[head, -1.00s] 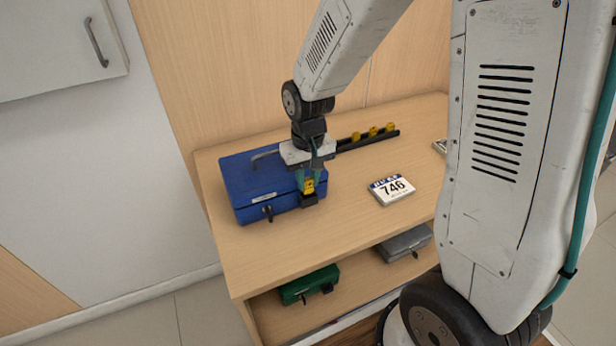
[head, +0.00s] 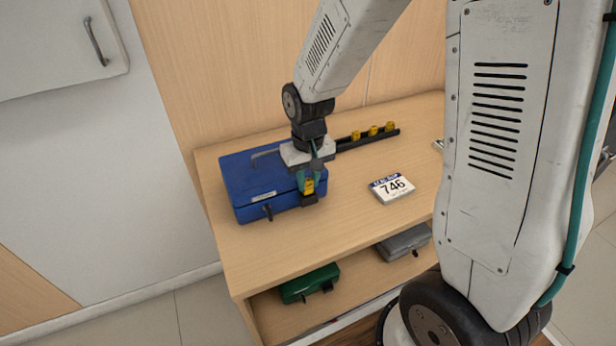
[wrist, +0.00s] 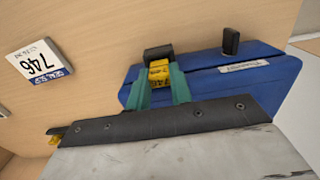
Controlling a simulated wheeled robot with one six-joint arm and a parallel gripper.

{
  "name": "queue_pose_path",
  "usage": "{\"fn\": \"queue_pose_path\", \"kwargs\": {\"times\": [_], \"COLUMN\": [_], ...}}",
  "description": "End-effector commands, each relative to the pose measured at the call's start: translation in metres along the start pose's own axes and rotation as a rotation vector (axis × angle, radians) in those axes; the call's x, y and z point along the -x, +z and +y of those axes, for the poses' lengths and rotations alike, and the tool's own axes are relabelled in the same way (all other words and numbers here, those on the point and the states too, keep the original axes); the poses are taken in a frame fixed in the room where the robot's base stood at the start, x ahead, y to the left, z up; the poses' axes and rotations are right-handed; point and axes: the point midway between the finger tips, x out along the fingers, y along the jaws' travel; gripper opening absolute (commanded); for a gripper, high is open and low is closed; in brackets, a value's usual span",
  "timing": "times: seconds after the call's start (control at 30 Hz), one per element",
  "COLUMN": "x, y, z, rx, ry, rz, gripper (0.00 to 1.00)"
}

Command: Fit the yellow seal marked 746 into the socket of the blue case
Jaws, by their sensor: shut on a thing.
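The blue case (head: 250,190) lies shut on the left of the counter, its handle on top and a dark latch on its front. My gripper (head: 307,190) points down at the case's front right corner, shut on the yellow seal (head: 308,187). In the wrist view the yellow seal (wrist: 159,73) sits between the teal fingers (wrist: 163,88), right against a black block (wrist: 158,53) on the blue case (wrist: 215,75). I take this block for the socket. I cannot tell how deep the seal sits in it. The seal's marking is too small to read.
A white slip marked 746 (head: 391,188) lies on the counter to the right. A black rack (head: 367,140) with several yellow seals stands behind. A green case (head: 309,284) and a grey case (head: 403,243) rest on the shelf below. The counter's front middle is clear.

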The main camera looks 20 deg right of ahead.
Motion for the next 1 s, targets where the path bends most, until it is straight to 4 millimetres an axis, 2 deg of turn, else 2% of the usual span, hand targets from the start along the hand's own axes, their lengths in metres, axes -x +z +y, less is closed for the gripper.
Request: {"fn": "queue_pose_path", "kwargs": {"times": [1.0], "x": [-0.0070], "y": [0.0003], "z": [0.0000], "rx": [0.000], "ry": [0.000], "rz": [-0.001], "gripper": [0.00]}}
